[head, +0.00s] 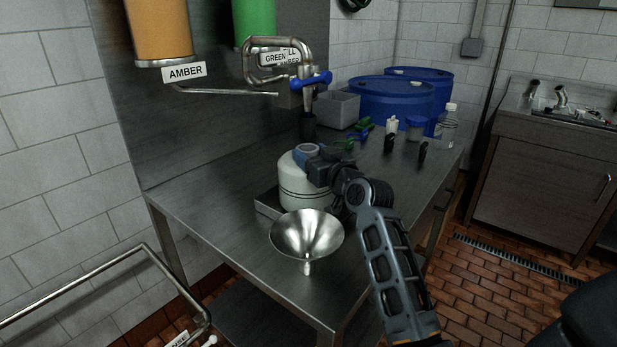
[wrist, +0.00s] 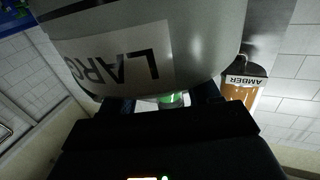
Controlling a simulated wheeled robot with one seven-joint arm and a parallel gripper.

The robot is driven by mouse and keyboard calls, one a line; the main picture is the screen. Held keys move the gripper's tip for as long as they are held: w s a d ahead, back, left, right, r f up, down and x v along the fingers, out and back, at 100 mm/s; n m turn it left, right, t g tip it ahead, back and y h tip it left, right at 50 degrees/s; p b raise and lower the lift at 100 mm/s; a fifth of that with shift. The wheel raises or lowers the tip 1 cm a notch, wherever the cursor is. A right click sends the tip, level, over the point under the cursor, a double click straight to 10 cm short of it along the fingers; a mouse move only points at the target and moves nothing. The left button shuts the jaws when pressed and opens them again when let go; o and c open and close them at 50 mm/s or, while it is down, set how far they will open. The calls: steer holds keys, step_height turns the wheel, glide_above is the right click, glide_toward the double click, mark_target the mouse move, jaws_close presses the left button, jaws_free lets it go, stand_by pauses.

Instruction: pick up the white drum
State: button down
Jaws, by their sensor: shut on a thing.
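The white drum (head: 298,190) has a blue cap and stands upright over a low grey block on the steel bench. I cannot tell whether it touches the block. My gripper (head: 318,165) reaches it from the right, at its upper part, and is shut on it. In the wrist view the drum (wrist: 200,40) fills the top, with part of a label reading "LARG" upside down. The dark fingers (wrist: 172,98) show below it, and their contact is mostly hidden.
A steel funnel (head: 306,236) is in front of the drum. A blue-handled tap (head: 312,80) hangs behind, below the amber (head: 160,30) and green (head: 254,20) tanks. Blue barrels (head: 390,104), a grey bin (head: 338,108) and small bottles stand at the bench's far end.

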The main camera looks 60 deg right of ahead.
steer(key=shift+r, duration=0.35)
